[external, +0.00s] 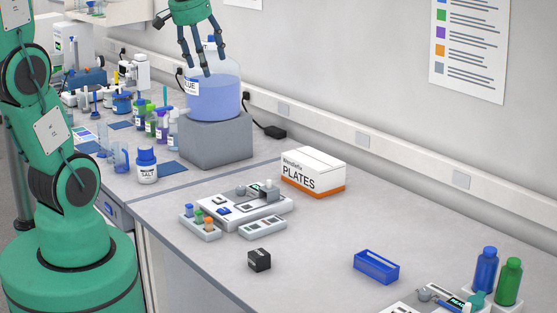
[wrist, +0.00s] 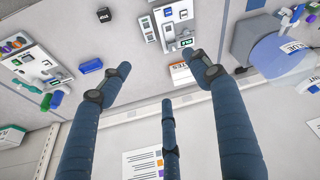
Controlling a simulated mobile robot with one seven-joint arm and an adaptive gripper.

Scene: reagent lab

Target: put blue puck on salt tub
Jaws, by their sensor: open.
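The salt tub (external: 147,165) is a white jar with a blue lid and a "SALT" label. It stands upright on the bench at the left, near my arm. A small blue piece (external: 189,210) sits with a green and an orange one in a small grey rack; I take it for the blue puck, but it is too small to be sure. I cannot make out the salt tub in the wrist view.
The large blue bottle (external: 213,98) stands on a grey block (external: 216,141) under my gripper. A PLATES box (external: 313,171), a black cube (external: 259,260) and an open blue bin (external: 376,267) are on the right bench. Several small bottles crowd the left bench.

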